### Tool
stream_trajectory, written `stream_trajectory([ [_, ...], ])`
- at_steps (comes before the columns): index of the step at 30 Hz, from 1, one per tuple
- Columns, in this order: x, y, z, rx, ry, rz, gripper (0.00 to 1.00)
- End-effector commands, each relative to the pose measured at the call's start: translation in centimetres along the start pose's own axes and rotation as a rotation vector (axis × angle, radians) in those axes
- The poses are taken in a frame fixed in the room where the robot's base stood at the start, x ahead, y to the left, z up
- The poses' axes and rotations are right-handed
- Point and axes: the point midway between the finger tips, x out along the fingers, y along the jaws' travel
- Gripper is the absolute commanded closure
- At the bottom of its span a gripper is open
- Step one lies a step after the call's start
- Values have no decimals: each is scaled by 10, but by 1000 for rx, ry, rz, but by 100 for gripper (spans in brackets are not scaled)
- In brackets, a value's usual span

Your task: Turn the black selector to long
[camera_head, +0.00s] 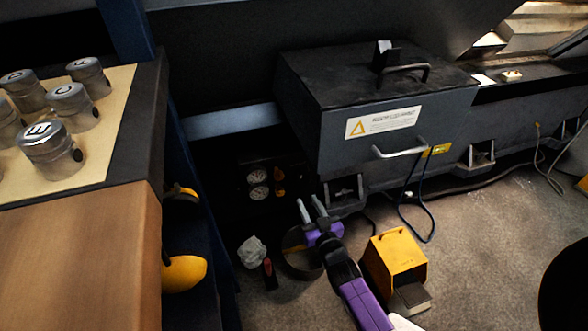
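My gripper (308,202) is at the end of my purple and black arm, low in the middle of the head view. Its two grey fingers are apart, and I see nothing between them. Up and left of it is a dark panel with two round gauges (258,185) and orange parts (280,181) beside them. The gripper is to the right of this panel in the picture; I cannot tell their distance in depth. I cannot make out the black selector or any "long" marking; black parts there would blend into shadow.
A dark machine box (365,140) with a warning label stands behind. A yellow pedal housing (397,258), a round bin (300,266), crumpled paper (252,252) and a cable (425,205) are low around my arm. A bench (80,260) with lettered metal cylinders stands left.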

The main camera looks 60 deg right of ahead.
Motion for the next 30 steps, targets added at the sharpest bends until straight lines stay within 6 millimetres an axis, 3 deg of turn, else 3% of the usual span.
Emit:
stream_trajectory([
  [5, 24, 20, -7, -6, 11, 28, 66],
  [18, 84, 23, -5, -6, 14, 28, 66],
  [24, 99, 23, -7, -6, 13, 29, 66],
  [30, 101, 23, -8, -6, 11, 28, 66],
])
